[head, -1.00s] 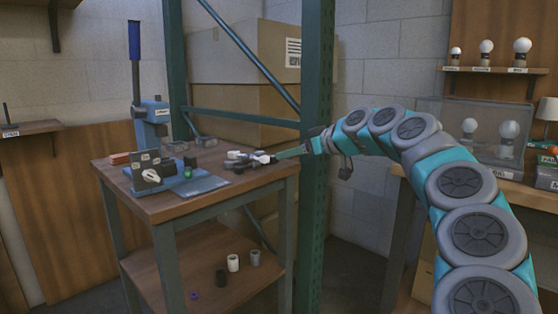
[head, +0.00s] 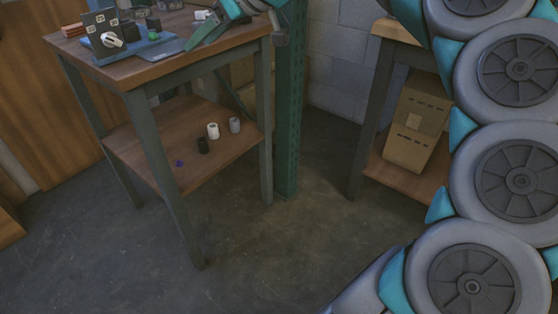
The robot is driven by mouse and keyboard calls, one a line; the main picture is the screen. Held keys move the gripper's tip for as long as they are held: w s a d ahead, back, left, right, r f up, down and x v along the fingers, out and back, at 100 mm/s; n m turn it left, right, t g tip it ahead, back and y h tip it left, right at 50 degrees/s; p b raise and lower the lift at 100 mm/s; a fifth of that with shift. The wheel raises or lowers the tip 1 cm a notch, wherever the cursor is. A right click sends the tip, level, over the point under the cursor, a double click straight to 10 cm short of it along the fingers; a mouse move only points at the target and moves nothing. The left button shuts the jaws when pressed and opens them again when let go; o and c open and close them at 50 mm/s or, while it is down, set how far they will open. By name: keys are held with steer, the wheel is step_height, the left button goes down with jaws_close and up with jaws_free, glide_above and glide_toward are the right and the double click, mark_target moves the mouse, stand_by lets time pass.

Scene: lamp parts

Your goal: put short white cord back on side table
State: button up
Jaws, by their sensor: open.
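The side table (head: 165,65) stands at the upper left, with a wooden top and a lower shelf (head: 150,148). I cannot clearly make out a cord. A small white piece (head: 201,14) lies on the tabletop near the top edge of the picture, too small to identify. A white spool-like cylinder (head: 212,131) stands upright on the lower shelf. My gripper (head: 208,28) is open, over the right part of the tabletop, with its teal fingers near the small white piece. I see nothing held; the upper part of the gripper is cut off by the frame.
A blue press base with a dark switch panel (head: 101,30) occupies the tabletop's left. Black (head: 203,145) and grey (head: 235,125) cylinders and a purple bit (head: 179,163) are on the lower shelf. A green post (head: 290,110) stands right of the table. The floor in front is clear.

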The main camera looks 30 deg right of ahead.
steer(key=s+a+f+m+g+h, duration=0.1)
steer(key=s+a+f+g, duration=0.2)
steer(key=s+a+f, duration=0.35)
steer(key=s+a+f+g+h, duration=0.2)
steer(key=s+a+f, duration=0.1)
steer(key=s+f, duration=0.6)
steer(key=s+d+f+m+g+h, duration=0.1)
steer(key=s+d+f+m+g, duration=0.1)
steer(key=s+f, duration=0.5)
steer(key=s+d+f+m+g+h, duration=0.2)
steer(key=s+f, duration=0.5)
steer(key=s, duration=0.5)
steer(key=shift+s+d+f+m+g, duration=0.2)
steer(key=shift+d+m+g, duration=0.1)
steer(key=shift+m+g, duration=0.3)
steer(key=shift+o, duration=0.2)
steer(key=shift+w, duration=0.1)
